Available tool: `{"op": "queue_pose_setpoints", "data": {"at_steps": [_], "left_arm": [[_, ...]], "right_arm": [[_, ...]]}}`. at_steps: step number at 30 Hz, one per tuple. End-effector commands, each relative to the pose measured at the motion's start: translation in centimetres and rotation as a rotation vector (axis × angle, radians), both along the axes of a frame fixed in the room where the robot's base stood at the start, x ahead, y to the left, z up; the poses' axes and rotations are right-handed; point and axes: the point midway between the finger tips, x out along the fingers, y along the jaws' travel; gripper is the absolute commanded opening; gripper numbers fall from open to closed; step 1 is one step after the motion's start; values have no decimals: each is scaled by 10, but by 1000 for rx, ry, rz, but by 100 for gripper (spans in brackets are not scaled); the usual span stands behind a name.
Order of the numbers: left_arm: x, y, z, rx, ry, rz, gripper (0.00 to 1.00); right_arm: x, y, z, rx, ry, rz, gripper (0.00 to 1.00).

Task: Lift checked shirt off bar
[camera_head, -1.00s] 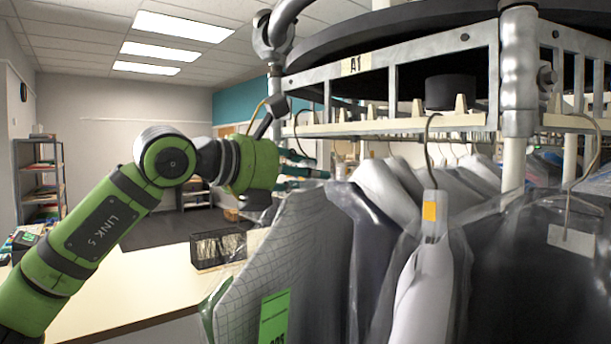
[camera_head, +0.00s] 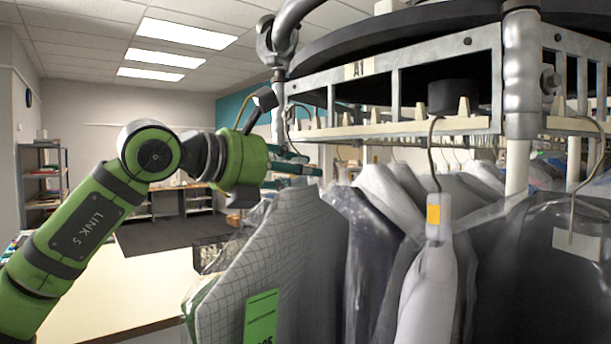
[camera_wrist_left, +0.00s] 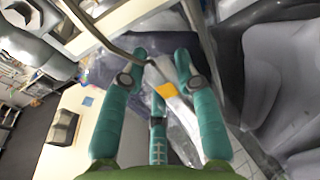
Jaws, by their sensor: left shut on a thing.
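The checked shirt (camera_head: 285,235), grey-white with a dark grid, hangs at the front left of the rail in clear plastic, with a green tag (camera_head: 261,318) on it. My left gripper (camera_head: 300,170) is at the top of this shirt, just under the bar (camera_head: 390,131). In the left wrist view its teal fingers (camera_wrist_left: 162,68) are closed around a hanger neck with an orange label (camera_wrist_left: 166,90). The hanger's wire hook (camera_wrist_left: 118,48) runs up toward the rail. Whether the hook still touches the bar is unclear. My right gripper is not in view.
A white garment with an orange-labelled hanger (camera_head: 433,215) and dark bagged clothes (camera_head: 530,265) hang close on the right. A metal upright (camera_head: 522,80) stands by the bar. A pale table (camera_head: 110,285) lies at left; the space above it is open.

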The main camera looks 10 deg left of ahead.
Motion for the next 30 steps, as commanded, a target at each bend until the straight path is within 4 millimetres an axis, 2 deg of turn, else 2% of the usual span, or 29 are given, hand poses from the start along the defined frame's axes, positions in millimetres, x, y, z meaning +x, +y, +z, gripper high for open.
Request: {"op": "queue_pose_setpoints", "data": {"at_steps": [21, 30], "left_arm": [[-35, 26, 1, -2, -6, 0, 0], [-39, 30, 2, -2, -4, -1, 0]], "right_arm": [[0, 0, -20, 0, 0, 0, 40], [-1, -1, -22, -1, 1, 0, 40]]}}
